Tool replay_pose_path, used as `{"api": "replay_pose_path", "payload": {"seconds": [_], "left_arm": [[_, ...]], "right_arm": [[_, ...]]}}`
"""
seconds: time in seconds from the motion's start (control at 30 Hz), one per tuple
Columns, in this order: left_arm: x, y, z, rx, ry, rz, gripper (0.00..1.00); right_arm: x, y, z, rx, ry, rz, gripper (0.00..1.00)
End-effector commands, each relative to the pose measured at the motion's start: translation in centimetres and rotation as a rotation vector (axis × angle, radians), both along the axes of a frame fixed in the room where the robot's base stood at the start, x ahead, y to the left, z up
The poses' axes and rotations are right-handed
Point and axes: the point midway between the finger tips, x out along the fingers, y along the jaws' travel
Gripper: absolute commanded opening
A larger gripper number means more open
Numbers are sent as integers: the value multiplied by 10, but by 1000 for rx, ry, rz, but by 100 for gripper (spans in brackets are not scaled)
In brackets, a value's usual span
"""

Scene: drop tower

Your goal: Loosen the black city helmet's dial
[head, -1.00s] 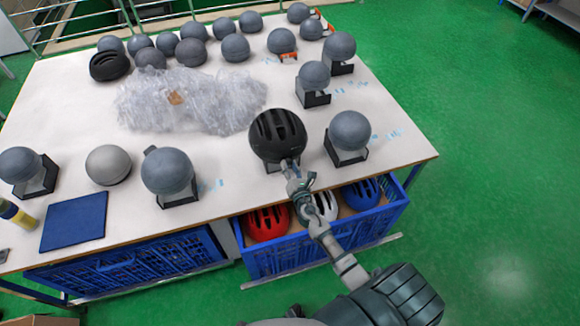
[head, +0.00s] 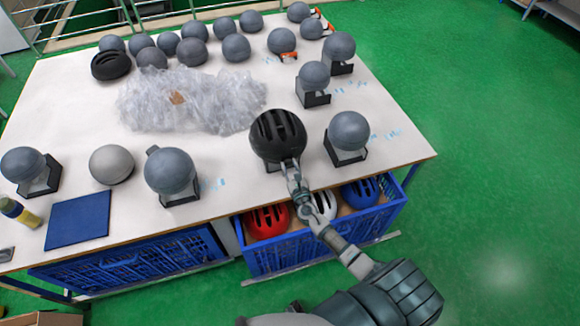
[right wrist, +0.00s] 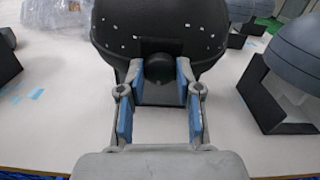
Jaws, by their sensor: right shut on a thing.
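The black city helmet (head: 277,133) sits on a stand near the front edge of the table. It also fills the top of the right wrist view (right wrist: 160,25), where its rear faces me. Its dark round dial (right wrist: 159,68) is at the lower back of the helmet. My right gripper (head: 291,164) reaches the helmet from the front. In the right wrist view my right gripper (right wrist: 159,80) has its blue-padded fingers on both sides of the dial, shut on it. The dial's markings are not readable. My left gripper is out of view.
Grey headforms on black stands flank the helmet, one close at the right (head: 349,132) and one at the left (head: 169,171). A pile of clear plastic wrap (head: 190,102) lies behind. A blue crate (head: 330,245) holding helmets stands below the table edge. A blue mat (head: 78,221) lies at front left.

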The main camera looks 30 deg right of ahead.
Motion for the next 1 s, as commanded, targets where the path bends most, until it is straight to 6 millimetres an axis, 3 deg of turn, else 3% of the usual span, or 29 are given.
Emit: {"api": "replay_pose_path", "payload": {"seconds": [0.37,0.4,0.5,0.83,1.0], "left_arm": [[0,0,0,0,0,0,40],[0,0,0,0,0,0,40],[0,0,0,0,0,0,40],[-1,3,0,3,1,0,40],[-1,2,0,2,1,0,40]], "right_arm": [[0,1,-1,-3,3,2,0],[0,1,-1,-3,3,2,36],[0,0,-1,-3,3,1,60],[-2,1,0,-4,2,1,60],[-24,6,-2,-2,3,2,60]]}}
